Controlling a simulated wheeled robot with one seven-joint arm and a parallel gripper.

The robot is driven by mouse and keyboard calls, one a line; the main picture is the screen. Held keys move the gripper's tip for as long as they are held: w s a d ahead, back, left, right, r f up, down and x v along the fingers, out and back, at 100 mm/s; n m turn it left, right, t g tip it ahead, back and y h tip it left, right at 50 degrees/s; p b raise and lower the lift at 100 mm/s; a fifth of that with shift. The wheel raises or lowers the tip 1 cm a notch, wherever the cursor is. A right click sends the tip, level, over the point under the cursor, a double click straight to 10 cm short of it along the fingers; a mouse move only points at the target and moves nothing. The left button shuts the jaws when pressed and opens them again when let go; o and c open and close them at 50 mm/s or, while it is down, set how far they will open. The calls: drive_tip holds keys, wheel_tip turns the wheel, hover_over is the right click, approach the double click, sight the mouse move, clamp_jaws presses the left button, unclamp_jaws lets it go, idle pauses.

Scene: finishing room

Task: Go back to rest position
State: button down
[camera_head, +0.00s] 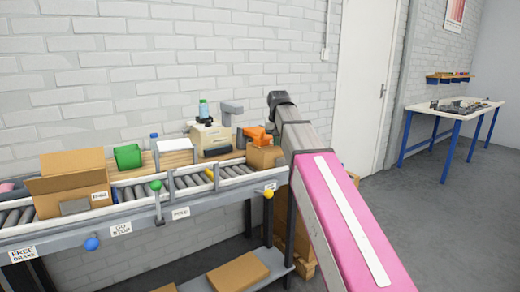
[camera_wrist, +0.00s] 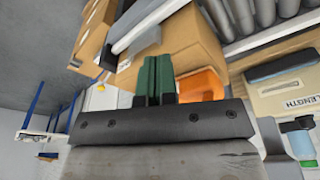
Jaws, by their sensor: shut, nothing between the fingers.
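My gripper shows in the wrist view (camera_wrist: 155,78) with its two green fingers together and nothing between them. Cardboard boxes and an orange thing (camera_wrist: 200,84) lie beyond the fingers there; whether the fingers touch anything I cannot tell. In the head view my pink and grey arm reaches up from the lower right toward the right end of the roller conveyor. The gripper itself is hidden behind the arm in that view. The orange thing (camera_head: 258,136) sits on a cardboard box (camera_head: 264,157) just left of the arm.
The roller conveyor (camera_head: 150,215) runs along the brick wall. A flat box (camera_head: 238,273) lies on the lower shelf. A blue-legged table (camera_head: 455,110) stands far right; the floor before it is clear.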

drive_tip(key=s+d+f, duration=0.2)
drive_tip(key=f, duration=0.6)
drive_tip(key=s+d+f+g, duration=0.1)
drive_tip(key=s+d+f, duration=0.2)
drive_tip(key=f, duration=0.5)
drive_tip(key=s+d+f, duration=0.2)
drive_tip(key=f, duration=0.5)
drive_tip(key=s+d+f, duration=0.2)
drive_tip(key=s+f, duration=0.5)
drive_tip(key=f, duration=0.2)
drive_tip(key=s+d+f+g, duration=0.1)
drive_tip(key=s+d+f, duration=0.2)
drive_tip(key=s+f, duration=0.4)
drive_tip(key=shift+d+f+m, duration=0.15)
drive_tip(key=shift+f+m, duration=0.25)
drive_tip(key=shift+f, duration=0.45)
